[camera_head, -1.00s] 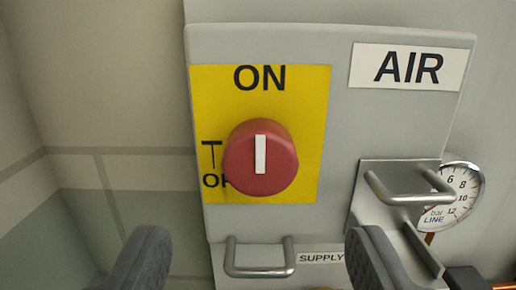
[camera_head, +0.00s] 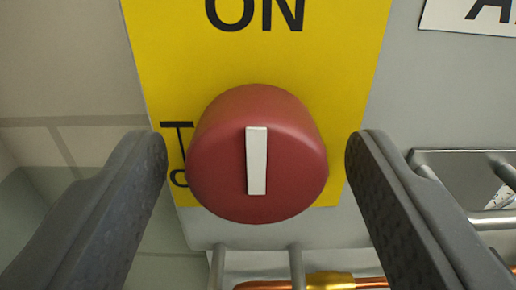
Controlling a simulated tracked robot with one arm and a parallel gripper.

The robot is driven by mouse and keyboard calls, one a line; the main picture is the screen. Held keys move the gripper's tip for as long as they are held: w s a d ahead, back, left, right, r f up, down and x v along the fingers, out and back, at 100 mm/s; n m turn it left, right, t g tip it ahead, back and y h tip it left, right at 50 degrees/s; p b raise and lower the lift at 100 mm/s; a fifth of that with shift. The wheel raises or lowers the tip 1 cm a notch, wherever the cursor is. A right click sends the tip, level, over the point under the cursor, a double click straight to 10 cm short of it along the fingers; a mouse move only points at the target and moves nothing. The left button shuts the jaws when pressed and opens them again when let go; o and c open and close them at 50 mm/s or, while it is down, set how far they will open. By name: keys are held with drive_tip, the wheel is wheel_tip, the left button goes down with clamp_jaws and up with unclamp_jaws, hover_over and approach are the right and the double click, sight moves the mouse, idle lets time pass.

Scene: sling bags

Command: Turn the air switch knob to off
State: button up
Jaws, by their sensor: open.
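The red round air switch knob (camera_head: 290,165) is in the middle of the head camera view. Its white pointer bar stands upright, toward the ON label (camera_head: 255,12) on the yellow plate (camera_head: 165,60). The lower-left label on the plate is mostly hidden behind the knob. My gripper (camera_head: 257,150) is open, with one dark finger left of the knob and one right of it. Gaps show between the fingertips and the knob's sides in the picture. I cannot tell whether the tips reach level with the knob in depth.
A grey panel (camera_head: 400,90) carries the plate, with part of a white label (camera_head: 475,14) at top right. A metal bracket with a handle (camera_head: 490,220) is at right, by a partly seen gauge. Below are a handle (camera_head: 297,265) and a copper pipe (camera_head: 255,285) with a brass fitting.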

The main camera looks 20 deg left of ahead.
idle(0.3)
drive_tip(key=shift+w, duration=0.1)
drive_tip(key=c, duration=1)
drive_tip(key=shift+f, duration=0.1)
drive_tip(key=shift+n, duration=0.3)
drive_tip(key=n+p, duration=0.2)
drive_tip(key=n, duration=0.2)
drive_tip(key=shift+w+d+n, duration=0.1)
drive_tip(key=shift+n, duration=0.2)
drive_tip(key=n+p, duration=0.3)
drive_tip(key=n, duration=0.1)
drive_tip(key=shift+n, duration=0.3)
drive_tip(key=n+p, duration=0.4)
drive_tip(key=n, duration=0.1)
drive_tip(key=shift+n+p, duration=0.3)
drive_tip(key=shift+n, duration=0.1)
drive_tip(key=shift+n+p, duration=0.75)
drive_tip(key=shift+n, duration=0.35)
drive_tip(key=shift+f, duration=0.1)
